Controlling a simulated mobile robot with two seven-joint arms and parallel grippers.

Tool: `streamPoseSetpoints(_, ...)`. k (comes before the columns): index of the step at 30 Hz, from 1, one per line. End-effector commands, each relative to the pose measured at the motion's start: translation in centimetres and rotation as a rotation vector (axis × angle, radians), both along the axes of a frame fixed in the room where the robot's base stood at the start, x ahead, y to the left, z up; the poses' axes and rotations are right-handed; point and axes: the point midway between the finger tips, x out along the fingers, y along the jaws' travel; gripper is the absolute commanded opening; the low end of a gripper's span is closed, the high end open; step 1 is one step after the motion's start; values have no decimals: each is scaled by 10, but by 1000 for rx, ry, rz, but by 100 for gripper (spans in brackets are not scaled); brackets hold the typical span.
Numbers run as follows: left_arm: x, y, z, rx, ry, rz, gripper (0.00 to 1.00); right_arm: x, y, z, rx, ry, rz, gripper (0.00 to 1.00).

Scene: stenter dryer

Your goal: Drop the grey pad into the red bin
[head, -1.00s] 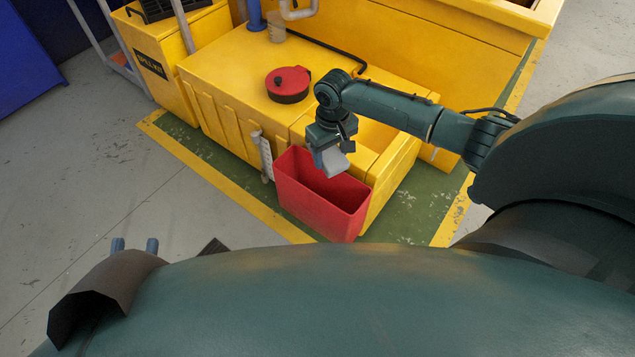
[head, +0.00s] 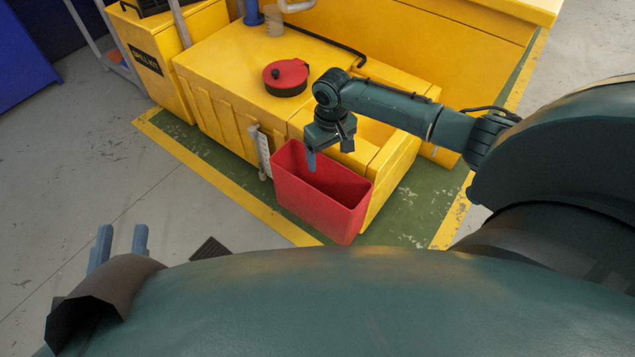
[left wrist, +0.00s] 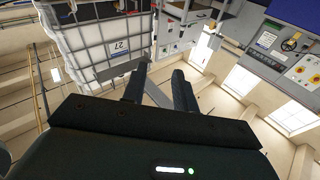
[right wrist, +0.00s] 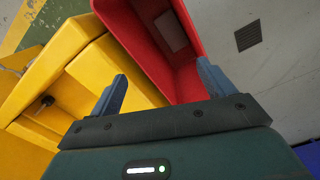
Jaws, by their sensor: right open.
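The red bin (head: 318,203) stands on the green floor against the front of the yellow unit, its top open. The grey pad (right wrist: 171,28) lies inside the bin in the right wrist view, low down and apart from my fingers; in the head view the pad cannot be made out. My right gripper (head: 329,156) is open and empty over the bin's back rim, pointing down. Its spread fingers also show in the right wrist view (right wrist: 162,86). My left gripper (head: 121,243) is open and empty at the lower left, far from the bin.
The yellow unit (head: 230,75) with a red round cap (head: 286,77) on top stands behind the bin. A white gauge-like strip (head: 264,155) is just left of the bin. A dark floor grate (head: 210,249) lies in front. The grey floor at left is clear.

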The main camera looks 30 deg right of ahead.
Motion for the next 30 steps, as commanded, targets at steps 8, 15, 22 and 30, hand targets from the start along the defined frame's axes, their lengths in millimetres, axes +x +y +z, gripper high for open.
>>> streamPoseSetpoints(8, 0, 0, 4, 4, -2, 1, 29, 0, 0, 6, 0, 0, 0, 81)
streamPoseSetpoints(15, 0, 3, 12, 63, -8, 16, 29, 1, 0, 53, 1, -3, 0, 81)
streamPoseSetpoints(22, -3, 11, 3, 120, 46, 53, 29, 0, 0, 102, -1, -2, 0, 81)
streamPoseSetpoints(30, 0, 16, 0, 132, 139, 76, 29, 0, 1, 130, 0, 0, 1, 81)
